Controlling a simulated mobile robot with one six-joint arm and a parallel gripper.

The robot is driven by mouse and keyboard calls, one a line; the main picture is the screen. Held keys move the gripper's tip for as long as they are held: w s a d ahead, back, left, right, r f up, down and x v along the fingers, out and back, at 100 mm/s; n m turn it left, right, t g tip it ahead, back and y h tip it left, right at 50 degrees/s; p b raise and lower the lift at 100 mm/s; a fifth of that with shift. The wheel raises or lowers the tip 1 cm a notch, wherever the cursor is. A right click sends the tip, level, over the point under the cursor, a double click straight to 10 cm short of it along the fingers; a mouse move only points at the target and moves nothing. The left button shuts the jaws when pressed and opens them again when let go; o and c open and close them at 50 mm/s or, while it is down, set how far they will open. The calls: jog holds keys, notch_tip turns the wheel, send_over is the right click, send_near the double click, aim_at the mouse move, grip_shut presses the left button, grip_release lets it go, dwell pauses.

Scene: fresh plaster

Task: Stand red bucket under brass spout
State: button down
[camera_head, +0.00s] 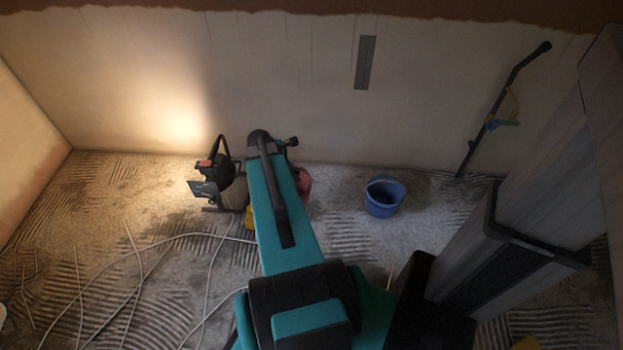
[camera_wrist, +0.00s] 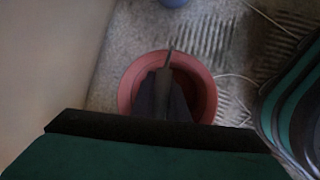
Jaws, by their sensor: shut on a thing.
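The red bucket (camera_head: 303,184) is mostly hidden behind my teal arm in the head view, near the foot of the back wall. In the wrist view the red bucket (camera_wrist: 206,84) is seen from above as a round rim. My gripper (camera_wrist: 168,72) reaches down over its middle and is shut on it; the exact grip point is too dark to make out. Whether the bucket touches the floor cannot be told. I cannot make out a brass spout in either view.
A blue bucket (camera_head: 384,197) stands right of the red one. A black work lamp (camera_head: 222,180) stands to the left and lights the wall. White cables (camera_head: 140,270) cross the left floor. A dark pole (camera_head: 500,105) leans on the wall at right. Floor around the blue bucket is clear.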

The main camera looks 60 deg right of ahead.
jog(key=w+a+r+n+p, duration=0.1)
jog(key=w+a+r+p, duration=0.6)
jog(key=r, duration=0.4)
jog(key=w+a+r+n+t+p, duration=0.1)
jog(key=w+a+r+p, duration=0.45)
jog(key=w+r, duration=0.45)
jog(key=w+a+r+n+p, duration=0.1)
jog(key=w+a+r+p, duration=0.5)
jog(key=r, duration=0.6)
jog(key=w+a+r+p, duration=0.3)
jog(key=a+r+p, duration=0.2)
jog(key=a+r, duration=0.5)
jog(key=w+a+r+n+p, duration=0.1)
jog(key=w+a+r+p, duration=0.2)
jog(key=a+r, duration=0.8)
jog(key=w+a+r+n+t+p, duration=0.1)
jog(key=w+a+r+p, duration=0.2)
jog(key=a+r+p, duration=0.5)
notch_tip(320, 180, up, 3)
jog(key=a, duration=0.2)
jog(key=shift+w+a+r+h, duration=0.15)
jog(key=shift+a+h, duration=0.15)
jog(key=shift+a, duration=0.05)
